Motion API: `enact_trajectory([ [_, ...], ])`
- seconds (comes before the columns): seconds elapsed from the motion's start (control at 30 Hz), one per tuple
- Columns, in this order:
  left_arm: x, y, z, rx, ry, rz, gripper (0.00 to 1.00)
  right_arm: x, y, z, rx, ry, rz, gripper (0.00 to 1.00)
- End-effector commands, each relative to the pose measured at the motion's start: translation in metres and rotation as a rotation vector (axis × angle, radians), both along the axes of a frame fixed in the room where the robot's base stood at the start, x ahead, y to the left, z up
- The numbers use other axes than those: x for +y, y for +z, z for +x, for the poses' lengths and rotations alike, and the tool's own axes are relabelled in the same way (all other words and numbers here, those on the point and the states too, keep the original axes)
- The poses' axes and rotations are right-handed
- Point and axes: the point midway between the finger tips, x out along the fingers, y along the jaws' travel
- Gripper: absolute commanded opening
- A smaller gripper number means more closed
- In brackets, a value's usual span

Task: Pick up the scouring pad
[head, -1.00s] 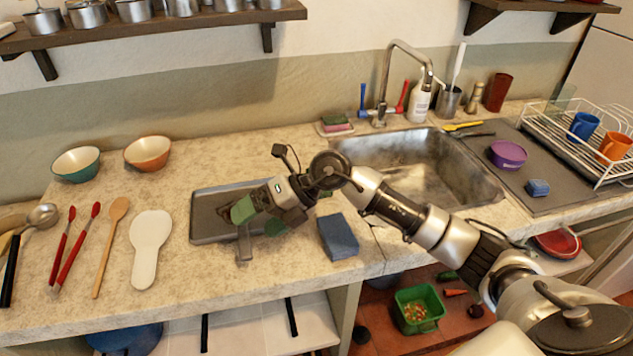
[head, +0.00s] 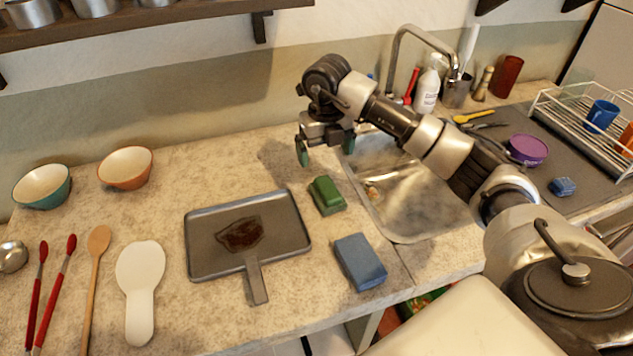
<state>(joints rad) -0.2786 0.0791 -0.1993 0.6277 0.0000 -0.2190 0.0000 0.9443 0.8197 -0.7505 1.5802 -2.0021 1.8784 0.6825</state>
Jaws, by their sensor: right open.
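A green block that looks like the scouring pad (head: 327,195) lies on the counter between the pan and the sink. My right gripper (head: 326,153) is open and empty, with its green-tipped fingers pointing down. It hangs above and behind the green block in the picture, apart from it. A blue block (head: 360,262), perhaps a sponge, lies on the counter nearer to me. My left gripper is not in view.
A grey pan (head: 203,260) with a dark stain lies left of the green block. The sink (head: 410,205) with its tap is to the right, partly behind my arm. Bowls, a white spoon rest (head: 140,275) and utensils are at the left.

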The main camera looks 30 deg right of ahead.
Motion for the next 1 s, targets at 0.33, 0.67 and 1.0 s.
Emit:
enact_trajectory([
  [0.33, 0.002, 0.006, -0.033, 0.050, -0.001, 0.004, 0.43, 0.000, -0.048, -0.001, 0.004, 0.001, 0.000, 0.96],
  [0.67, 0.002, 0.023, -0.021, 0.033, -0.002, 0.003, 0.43, 0.001, -0.086, -0.006, 0.006, 0.001, 0.001, 0.96],
  [1.0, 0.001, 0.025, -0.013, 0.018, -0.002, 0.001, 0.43, 0.000, -0.104, -0.005, 0.001, 0.001, 0.000, 0.96],
])
